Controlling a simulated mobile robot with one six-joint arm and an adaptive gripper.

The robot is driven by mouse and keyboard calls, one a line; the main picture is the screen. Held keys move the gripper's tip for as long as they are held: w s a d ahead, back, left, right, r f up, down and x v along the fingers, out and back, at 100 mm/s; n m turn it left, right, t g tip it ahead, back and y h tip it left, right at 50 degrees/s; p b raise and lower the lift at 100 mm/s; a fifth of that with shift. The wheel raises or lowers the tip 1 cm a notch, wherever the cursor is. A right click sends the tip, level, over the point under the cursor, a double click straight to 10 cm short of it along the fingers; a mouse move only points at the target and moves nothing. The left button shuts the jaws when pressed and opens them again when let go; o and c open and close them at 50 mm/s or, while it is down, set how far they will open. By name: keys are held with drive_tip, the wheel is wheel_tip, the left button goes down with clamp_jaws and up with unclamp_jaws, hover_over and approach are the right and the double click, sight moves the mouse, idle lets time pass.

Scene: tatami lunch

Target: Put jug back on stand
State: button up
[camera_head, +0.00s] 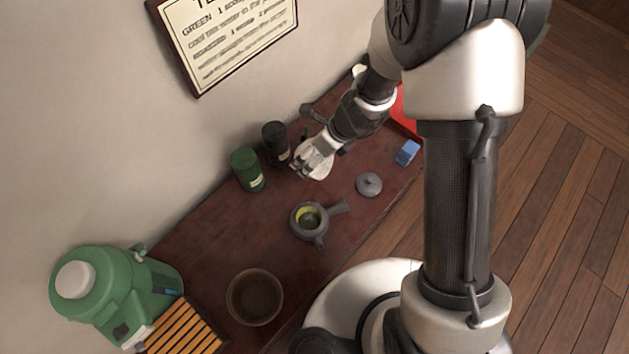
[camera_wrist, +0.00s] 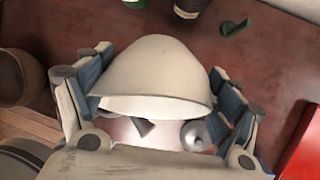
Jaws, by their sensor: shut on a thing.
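The jug (camera_head: 320,163) is a cream-white rounded vessel, seen in my gripper at the far part of the dark red table. In the wrist view the jug (camera_wrist: 150,70) fills the space between the fingers, its rounded side toward the top of the picture. My gripper (camera_head: 308,158) is shut on it; in the wrist view the gripper (camera_wrist: 155,100) has blue-grey pads on both sides of the jug. Whether the jug touches the table I cannot tell. I cannot pick out a stand for certain.
A grey side-handled teapot (camera_head: 304,232) stands open, its lid (camera_head: 369,185) to the right. Green (camera_head: 247,170) and black (camera_head: 275,145) tins stand by the wall. A blue block (camera_head: 407,152), red tray (camera_head: 405,112), brown bowl (camera_head: 254,297), green dispenser (camera_head: 110,290) and slatted tray (camera_head: 185,330) surround them.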

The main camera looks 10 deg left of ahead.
wheel_tip(320, 180, down, 15)
drive_tip(key=b, duration=0.7)
drive_tip(key=shift+r, duration=0.1)
drive_tip(key=shift+f, duration=0.2)
drive_tip(key=o, duration=1.2)
drive_tip(key=shift+r, duration=0.15)
drive_tip(key=shift+r, duration=0.25)
drive_tip(key=p+v, duration=0.5)
drive_tip(key=v, duration=0.6)
drive_tip(key=shift+d+r+p, duration=0.2)
drive_tip(key=shift+r+p, duration=0.1)
drive_tip(key=shift+p, duration=0.1)
